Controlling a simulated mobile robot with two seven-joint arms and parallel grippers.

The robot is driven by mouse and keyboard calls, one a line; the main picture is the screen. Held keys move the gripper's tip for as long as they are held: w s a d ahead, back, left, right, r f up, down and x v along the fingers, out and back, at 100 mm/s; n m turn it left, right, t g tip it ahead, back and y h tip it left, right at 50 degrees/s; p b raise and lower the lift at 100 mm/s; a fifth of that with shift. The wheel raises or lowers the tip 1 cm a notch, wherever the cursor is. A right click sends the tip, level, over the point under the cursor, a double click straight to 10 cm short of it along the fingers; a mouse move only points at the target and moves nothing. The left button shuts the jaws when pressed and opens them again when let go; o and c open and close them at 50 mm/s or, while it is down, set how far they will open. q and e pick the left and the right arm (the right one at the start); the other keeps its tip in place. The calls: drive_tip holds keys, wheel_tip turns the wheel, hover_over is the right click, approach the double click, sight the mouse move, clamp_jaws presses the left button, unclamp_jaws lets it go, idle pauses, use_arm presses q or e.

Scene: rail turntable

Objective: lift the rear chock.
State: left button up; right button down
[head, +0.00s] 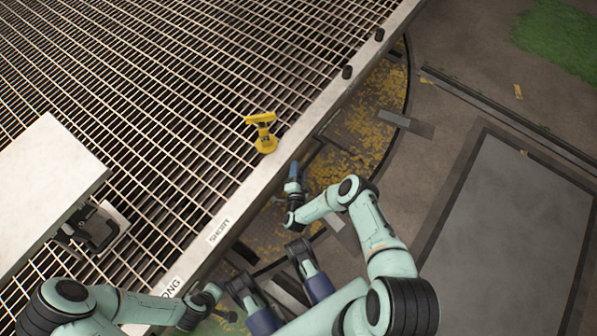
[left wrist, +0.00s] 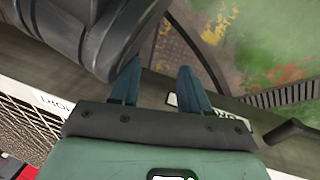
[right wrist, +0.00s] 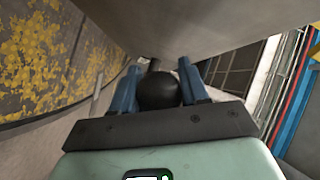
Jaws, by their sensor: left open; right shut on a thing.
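A yellow piece with a T-shaped top (head: 263,132) stands on the grated deck (head: 215,228) near its pale edge; I cannot tell whether it is the rear chock. No gripper touches it. My right gripper (head: 294,168) is beside the deck's edge, below and right of the yellow piece. In the right wrist view its blue fingers (right wrist: 159,70) are shut on a round black knob (right wrist: 160,92). My left gripper is low in the head view, near the "LONG" label. In the left wrist view its fingers (left wrist: 160,68) are apart, with nothing between them.
Two black pegs (head: 347,72) stick up along the deck's edge. A pale wagon (head: 45,190) with a dark coupler (head: 97,230) stands on the left of the deck. Worn yellow flooring lies beside the edge. A grey panel (head: 510,240) lies flat on the right.

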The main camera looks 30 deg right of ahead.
use_arm(q)
drive_tip(key=w+r+t+p, duration=0.1)
drive_tip(key=w+r, duration=0.2)
drive_tip(key=r, duration=0.1)
use_arm(e)
wheel_tip(320, 180, up, 2)
drive_tip(key=shift+w+d+r+y, duration=0.1)
drive_tip(key=shift+d+r+y, duration=0.1)
drive_tip(key=shift+y, duration=0.1)
use_arm(q)
drive_tip(key=s+d+r+g+h+p, duration=0.1)
drive_tip(key=s+d+r+p, duration=0.1)
drive_tip(key=s+r+p, duration=0.2)
drive_tip(key=s+d+r+m+g+h+p, duration=0.1)
drive_tip(key=s+d+r+g+p, duration=0.1)
drive_tip(key=s+r+p, duration=0.3)
drive_tip(key=shift+s+d+r, duration=0.3)
drive_tip(key=shift+s+d, duration=0.55)
drive_tip(key=shift+s, duration=0.2)
use_arm(e)
drive_tip(key=w+d+r+m+g+y, duration=0.3)
drive_tip(key=d+r+m+g+y, duration=0.1)
drive_tip(key=r, duration=0.6)
drive_tip(key=shift+d+r+g+y, duration=0.4)
drive_tip(key=shift+d+g+y, duration=0.1)
drive_tip(key=shift+d+y, duration=0.8)
drive_tip(key=shift+d, duration=0.15)
drive_tip(key=c, duration=0.9)
unclamp_jaws()
drive_tip(key=shift+o, duration=0.2)
